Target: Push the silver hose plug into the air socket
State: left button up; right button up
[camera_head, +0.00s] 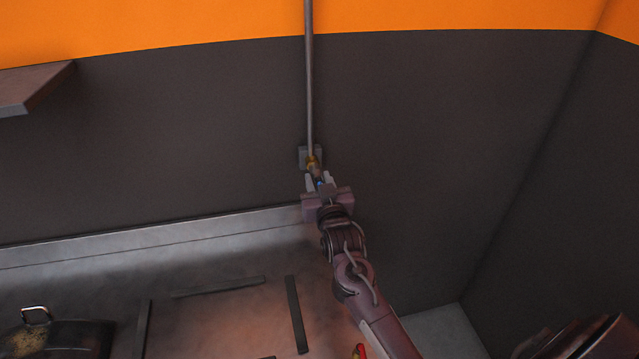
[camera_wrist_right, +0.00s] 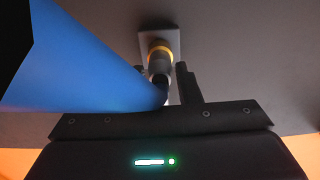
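The air socket (camera_head: 312,160) is a brass-coloured fitting at the lower end of a vertical pipe, on a small grey wall plate. In the right wrist view the socket (camera_wrist_right: 158,52) shows a yellow ring. The silver hose plug (camera_wrist_right: 159,87) is just in front of it, roughly in line. Whether its tip is inside cannot be told. A blue hose (camera_wrist_right: 80,65) runs from the plug and hides part of the fingers. My right gripper (camera_head: 319,182) appears shut on the plug, close to the socket. My left gripper is not in view.
The pipe (camera_head: 309,85) runs up the dark wall (camera_head: 450,130). A shelf (camera_head: 35,88) juts out at the upper left. Below is a grey bench (camera_head: 180,245) with dark strips. A black object with a metal handle (camera_head: 36,315) stands at the lower left. The wall around the socket is clear.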

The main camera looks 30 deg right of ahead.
jog(key=o, duration=0.4)
jog(key=shift+c, duration=0.2)
jog(key=shift+s, duration=0.1)
jog(key=b+v, duration=0.3)
jog(key=v, duration=0.4)
jog(key=shift+s, duration=0.3)
jog(key=shift+a, duration=0.1)
jog(key=shift+f, duration=0.1)
